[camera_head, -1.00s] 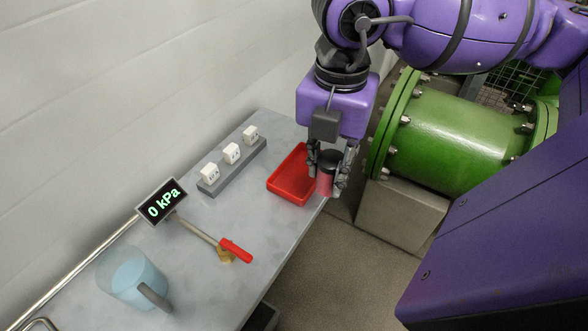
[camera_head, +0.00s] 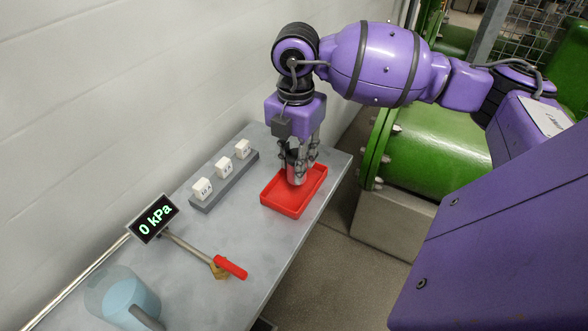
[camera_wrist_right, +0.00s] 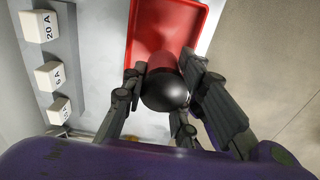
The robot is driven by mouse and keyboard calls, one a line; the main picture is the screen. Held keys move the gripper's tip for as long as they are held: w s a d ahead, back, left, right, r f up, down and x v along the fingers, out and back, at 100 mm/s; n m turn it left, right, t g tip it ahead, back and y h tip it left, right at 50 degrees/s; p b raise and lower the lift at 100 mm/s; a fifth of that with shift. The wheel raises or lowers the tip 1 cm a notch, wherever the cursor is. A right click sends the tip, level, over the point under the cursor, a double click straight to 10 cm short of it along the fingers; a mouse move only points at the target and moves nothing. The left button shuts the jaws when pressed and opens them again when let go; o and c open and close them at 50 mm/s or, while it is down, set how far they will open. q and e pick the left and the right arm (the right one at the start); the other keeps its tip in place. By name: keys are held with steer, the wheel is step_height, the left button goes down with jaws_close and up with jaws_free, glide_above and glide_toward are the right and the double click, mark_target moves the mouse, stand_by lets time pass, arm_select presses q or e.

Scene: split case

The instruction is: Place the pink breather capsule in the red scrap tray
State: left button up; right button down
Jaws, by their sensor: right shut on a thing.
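The red scrap tray (camera_head: 285,208) lies on the grey bench near its right edge. It also fills the top middle of the right wrist view (camera_wrist_right: 190,12). My right gripper (camera_head: 299,174) points down over the tray. It is shut on the pink breather capsule (camera_wrist_right: 165,90), whose round black cap faces the wrist camera. The fingers hide most of the capsule in the head view, and its pink side blends with the red tray in the wrist view. I cannot tell whether the capsule touches the tray floor. My left gripper is not in view.
A grey rack with several white labelled blocks (camera_head: 223,166) stands left of the tray. A 0 kPa display (camera_head: 153,218), a red-handled valve (camera_head: 231,267) and a blue jug (camera_head: 124,298) are nearer. Green pipework (camera_head: 425,150) stands to the right.

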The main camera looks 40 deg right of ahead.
mark_target(294, 151)
steer(key=shift+w+f, duration=0.2)
steer(key=shift+w+d+f, duration=0.1)
steer(key=shift+f, duration=0.95)
steer(key=shift+w+f, duration=0.1)
steer(key=shift+f, duration=0.9)
steer(key=c, duration=1.4)
jaws_free()
step_height(294, 151, up, 12)
steer(key=shift+r, duration=0.25)
